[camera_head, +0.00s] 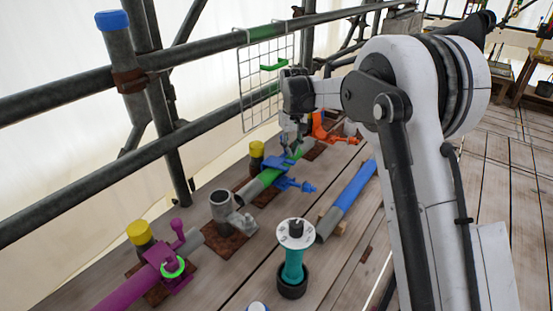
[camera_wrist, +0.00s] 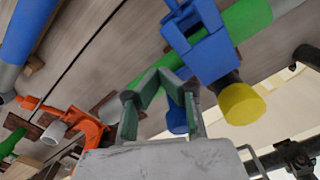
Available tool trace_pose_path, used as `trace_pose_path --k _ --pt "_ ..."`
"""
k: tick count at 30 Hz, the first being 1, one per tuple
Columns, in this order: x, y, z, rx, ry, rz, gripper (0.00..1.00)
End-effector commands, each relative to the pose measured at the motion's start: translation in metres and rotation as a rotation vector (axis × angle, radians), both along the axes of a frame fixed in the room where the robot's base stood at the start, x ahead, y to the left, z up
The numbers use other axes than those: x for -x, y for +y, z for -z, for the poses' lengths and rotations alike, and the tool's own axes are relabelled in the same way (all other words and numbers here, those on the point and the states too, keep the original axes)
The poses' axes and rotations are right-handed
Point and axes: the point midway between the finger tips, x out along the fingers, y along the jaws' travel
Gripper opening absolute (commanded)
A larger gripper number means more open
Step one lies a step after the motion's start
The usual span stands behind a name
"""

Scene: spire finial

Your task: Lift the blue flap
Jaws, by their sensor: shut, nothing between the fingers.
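A blue clamp (camera_head: 280,178) sits around a green pipe (camera_head: 250,190) in the head view, with a blue arm ending in a knob (camera_head: 308,188) reaching right. In the wrist view the blue clamp (camera_wrist: 207,55) is on the green pipe (camera_wrist: 246,18) at the upper right, and a smaller blue part (camera_wrist: 177,116) shows behind my fingers. Which blue part is the flap is not clear. My gripper (camera_head: 291,152) points down just above the clamp. Its fingers (camera_wrist: 158,78) are shut and empty in the wrist view. I cannot tell whether they touch the blue part.
An orange clamp (camera_head: 322,128) stands beyond, and a magenta clamp (camera_head: 172,262) nearer left. A yellow-capped post (camera_head: 256,152) is beside the blue clamp. A blue-grey pipe (camera_head: 350,195) lies right. A teal spool-like post (camera_head: 293,262) stands in front. Scaffold rails (camera_head: 190,55) run behind.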

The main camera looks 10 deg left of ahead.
Motion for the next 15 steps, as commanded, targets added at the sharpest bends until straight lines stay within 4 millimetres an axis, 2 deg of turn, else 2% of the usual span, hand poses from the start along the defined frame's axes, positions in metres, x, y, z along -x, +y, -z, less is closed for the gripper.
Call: trace_pose_path --k 3,15 --pt "-0.0034 0.0062 0.0004 -0.005 -0.007 -0.002 0.0" --pt "-0.0049 0.0082 0.0011 -0.006 -0.009 -0.003 0.0"
